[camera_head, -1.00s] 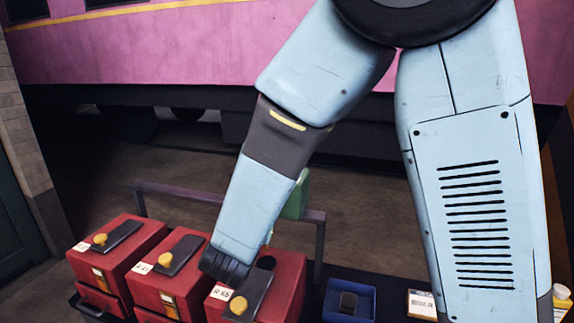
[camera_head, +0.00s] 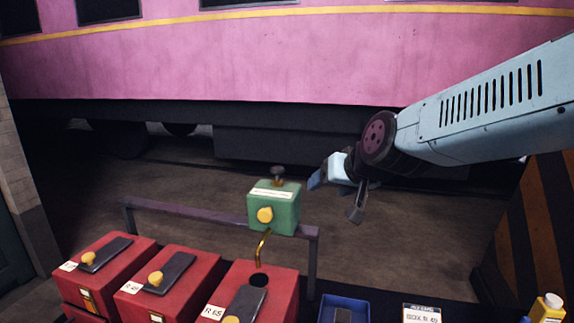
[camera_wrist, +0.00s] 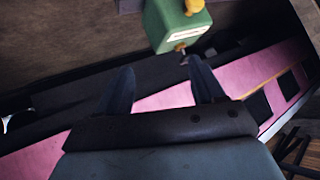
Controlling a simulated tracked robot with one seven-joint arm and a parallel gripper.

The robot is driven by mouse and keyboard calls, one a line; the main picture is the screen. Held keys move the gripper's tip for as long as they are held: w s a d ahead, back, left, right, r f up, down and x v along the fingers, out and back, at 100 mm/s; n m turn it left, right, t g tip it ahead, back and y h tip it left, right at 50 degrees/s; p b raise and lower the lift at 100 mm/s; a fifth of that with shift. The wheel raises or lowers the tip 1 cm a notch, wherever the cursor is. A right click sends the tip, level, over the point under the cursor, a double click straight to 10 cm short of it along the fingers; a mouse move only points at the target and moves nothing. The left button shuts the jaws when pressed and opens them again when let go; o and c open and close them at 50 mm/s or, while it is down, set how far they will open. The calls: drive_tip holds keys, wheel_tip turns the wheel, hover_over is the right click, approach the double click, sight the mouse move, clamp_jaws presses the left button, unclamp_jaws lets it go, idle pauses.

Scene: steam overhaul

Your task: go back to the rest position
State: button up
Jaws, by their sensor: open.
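My gripper (camera_head: 337,192) is open and empty in the head view, held in the air to the right of a green box. In the wrist view its two fingers (camera_wrist: 155,90) are spread apart with nothing between them. The green box (camera_head: 274,208) has a yellow knob, a dark knob on top and a brass spout, and sits at the rail above the right red box. It also shows in the wrist view (camera_wrist: 172,25), beyond the fingertips. My arm reaches in from the right edge of the head view.
Red boxes with yellow knobs (camera_head: 168,285) stand at the front left. A metal rail (camera_head: 190,214) runs behind the boxes. A pink carriage (camera_head: 250,60) fills the back.

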drive_tip(key=s+d+g+h, duration=0.3)
drive_tip(key=s+d+h, duration=0.1)
drive_tip(key=s+d, duration=1)
drive_tip(key=shift+m+g, duration=0.4)
